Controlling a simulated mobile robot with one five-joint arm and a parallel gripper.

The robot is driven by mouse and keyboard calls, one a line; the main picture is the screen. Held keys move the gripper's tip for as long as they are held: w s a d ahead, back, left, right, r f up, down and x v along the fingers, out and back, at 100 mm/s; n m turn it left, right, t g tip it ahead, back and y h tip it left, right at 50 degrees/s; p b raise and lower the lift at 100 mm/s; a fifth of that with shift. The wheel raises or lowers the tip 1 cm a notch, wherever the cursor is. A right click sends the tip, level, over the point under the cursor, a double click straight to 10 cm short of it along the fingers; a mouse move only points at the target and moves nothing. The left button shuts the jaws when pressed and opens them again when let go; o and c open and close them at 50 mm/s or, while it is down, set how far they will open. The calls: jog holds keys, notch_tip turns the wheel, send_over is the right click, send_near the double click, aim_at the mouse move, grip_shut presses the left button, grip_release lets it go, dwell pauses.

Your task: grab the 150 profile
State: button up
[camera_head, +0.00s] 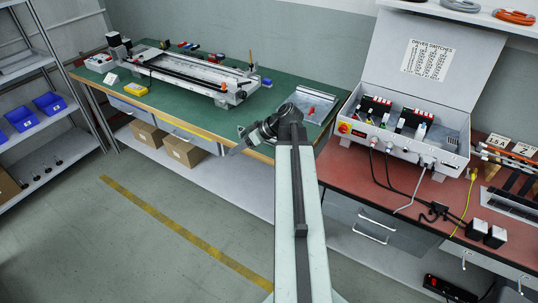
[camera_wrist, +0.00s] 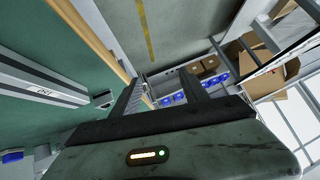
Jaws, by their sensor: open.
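In the wrist view a long grey aluminium profile (camera_wrist: 55,88) lies at the left over the green bench top; its small white label is upside down and seems to read 150. My gripper (camera_wrist: 160,88) is open, its two dark fingers apart with nothing between them. The profile is left of the fingers and apart from them. In the head view my gripper (camera_head: 238,149) is at the front edge of the green bench (camera_head: 262,112), partly hidden by my own arm. I cannot pick out the labelled profile in the head view.
A gantry frame (camera_head: 190,75) stands on the green bench with a yellow meter (camera_head: 136,89) beside it. An open driver box (camera_head: 405,130) with cables stands on the red bench (camera_head: 345,160) at right. A shelf with blue bins (camera_head: 49,104) is at left. The floor between is clear.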

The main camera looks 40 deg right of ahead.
jog(key=s+d+t, duration=0.1)
jog(key=s+d, duration=0.1)
jog(key=d, duration=0.3)
jog(key=s+d+t+h+b, duration=0.1)
jog(key=s+d, duration=0.2)
jog(key=d, duration=0.2)
jog(key=s+d+t+h+b, duration=0.1)
jog(key=s+d+t, duration=0.1)
jog(key=d, duration=0.3)
jog(key=shift+s+r, duration=0.25)
jog(key=shift+r, duration=0.15)
jog(key=shift+b+x, duration=0.7)
jog(key=shift+x, duration=0.7)
jog(key=b+x, duration=0.1)
jog(key=x, duration=0.1)
jog(key=b+x, duration=0.2)
jog(key=x, duration=0.1)
jog(key=shift+s+d+f, duration=0.1)
jog(key=shift+d+f, duration=0.1)
jog(key=shift+f, duration=0.2)
jog(key=shift+r, duration=0.1)
grip_shut()
